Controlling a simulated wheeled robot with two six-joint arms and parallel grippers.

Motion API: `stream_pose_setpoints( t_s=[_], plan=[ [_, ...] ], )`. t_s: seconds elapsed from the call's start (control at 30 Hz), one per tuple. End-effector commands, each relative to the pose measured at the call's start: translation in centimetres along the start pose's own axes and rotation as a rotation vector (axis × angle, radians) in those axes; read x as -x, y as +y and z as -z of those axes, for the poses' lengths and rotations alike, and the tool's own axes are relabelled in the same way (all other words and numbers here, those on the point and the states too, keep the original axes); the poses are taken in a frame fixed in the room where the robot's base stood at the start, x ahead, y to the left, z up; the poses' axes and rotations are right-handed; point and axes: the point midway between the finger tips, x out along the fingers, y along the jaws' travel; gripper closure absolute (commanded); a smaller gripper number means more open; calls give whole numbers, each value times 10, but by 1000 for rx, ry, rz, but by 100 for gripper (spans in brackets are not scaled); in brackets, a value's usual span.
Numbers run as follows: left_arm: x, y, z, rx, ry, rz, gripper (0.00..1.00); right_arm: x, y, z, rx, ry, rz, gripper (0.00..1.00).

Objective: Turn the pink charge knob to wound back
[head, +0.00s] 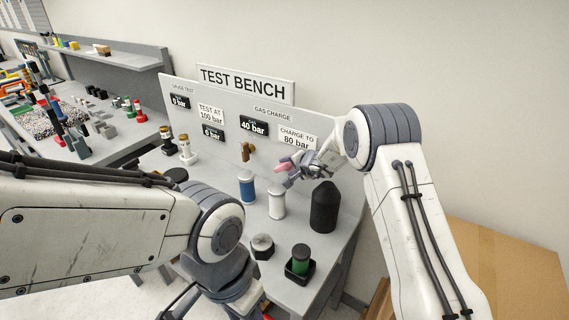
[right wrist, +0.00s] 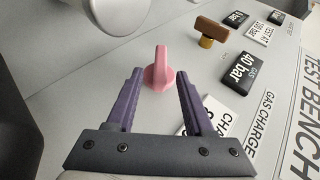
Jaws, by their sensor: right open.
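The pink charge knob (right wrist: 158,72) sits on the grey panel of the test bench. In the right wrist view its grip bar stands between and just beyond the fingertips of my right gripper (right wrist: 158,80), which is open and apart from it. In the head view the pink knob (head: 282,167) is partly hidden beside my right gripper (head: 288,174). The gas display (right wrist: 237,72) reads 40 bar, and a label (head: 297,137) says charge to 80 bar. My left arm comes in from the left, and its fingers are hidden at the bottom edge.
A brown tee handle (right wrist: 210,30) sticks out of the panel near the knob. A blue cylinder (head: 246,187), a white cylinder (head: 277,203) and a dark bottle (head: 323,207) stand on the bench below.

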Motion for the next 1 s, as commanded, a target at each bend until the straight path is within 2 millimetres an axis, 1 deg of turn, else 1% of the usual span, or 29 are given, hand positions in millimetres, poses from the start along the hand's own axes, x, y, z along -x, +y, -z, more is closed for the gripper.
stream_pose_setpoints(
  t_s=[0.03,0.2,0.3,0.47,0.7,0.77,0.8,0.83,0.87,1.0],
  plan=[
    [9,1,0,0,0,0,50,-6,-2,0,0,-2,-1,48],
    [19,1,1,1,0,0,50,-26,-2,-1,0,-2,0,48],
    [22,2,1,1,0,0,50,-33,-1,-1,0,-2,0,48],
    [23,2,1,1,0,0,50,-38,0,-1,0,-2,0,48],
    [23,2,1,1,0,0,50,-38,0,-1,0,-2,0,48],
    [23,2,1,1,0,0,50,-38,0,-1,0,-1,0,70],
    [23,2,1,1,0,0,50,-38,0,-1,0,-1,0,86],
    [23,2,1,1,0,0,50,-38,0,-1,0,-1,0,97],
    [23,2,1,1,0,0,50,-38,0,-1,0,-1,0,100],
    [22,2,1,1,0,0,50,-38,0,-1,0,-1,0,100]
  ],
)
